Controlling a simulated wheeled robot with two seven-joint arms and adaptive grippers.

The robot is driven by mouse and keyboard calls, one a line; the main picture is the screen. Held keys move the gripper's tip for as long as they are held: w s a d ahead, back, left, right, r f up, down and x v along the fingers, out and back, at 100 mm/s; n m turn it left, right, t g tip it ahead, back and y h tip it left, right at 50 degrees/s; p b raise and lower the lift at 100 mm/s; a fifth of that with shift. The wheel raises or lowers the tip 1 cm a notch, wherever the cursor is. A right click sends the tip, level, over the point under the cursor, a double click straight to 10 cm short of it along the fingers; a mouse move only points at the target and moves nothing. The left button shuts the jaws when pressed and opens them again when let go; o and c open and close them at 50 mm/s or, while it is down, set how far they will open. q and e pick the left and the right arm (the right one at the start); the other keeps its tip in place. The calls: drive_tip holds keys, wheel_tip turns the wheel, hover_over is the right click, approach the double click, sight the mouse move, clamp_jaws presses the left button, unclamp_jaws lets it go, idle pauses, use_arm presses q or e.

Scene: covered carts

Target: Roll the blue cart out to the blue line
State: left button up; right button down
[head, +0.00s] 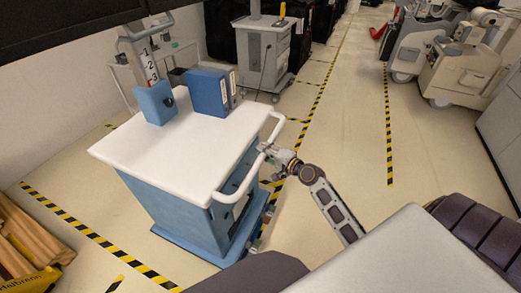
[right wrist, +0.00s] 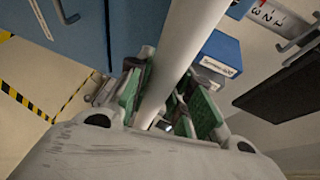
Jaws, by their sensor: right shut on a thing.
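The blue cart (head: 180,213) has a white top and stands left of centre in the head view. A white tubular handle (head: 239,188) runs along its right side. My right gripper (head: 268,151) is shut on this handle near its middle. In the right wrist view the green-padded fingers (right wrist: 168,98) sit on both sides of the white handle bar (right wrist: 188,55), with the cart's blue side (right wrist: 140,25) behind. My left gripper is out of view. No blue line shows on the visible floor.
Blue binders (head: 209,93) and a blue box (head: 156,103) stand on the cart top. Black-and-yellow tape (head: 95,237) marks the floor. A grey cart (head: 264,55) stands behind, wooden planks (head: 30,235) lie at left, and beige machines (head: 462,75) stand at right. The central aisle is clear.

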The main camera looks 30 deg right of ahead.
drive_tip(key=shift+w+a+r, duration=0.1)
drive_tip(key=shift+w+a, duration=0.1)
drive_tip(key=shift+w+a, duration=0.1)
drive_tip(key=shift+w, duration=0.15)
drive_tip(key=c, duration=1.7)
unclamp_jaws()
drive_tip(key=shift+w, duration=0.1)
drive_tip(key=o, duration=0.4)
drive_tip(key=shift+o, duration=0.2)
drive_tip(key=shift+v, duration=0.8)
drive_tip(key=v, duration=1)
drive_tip(key=shift+s, duration=0.4)
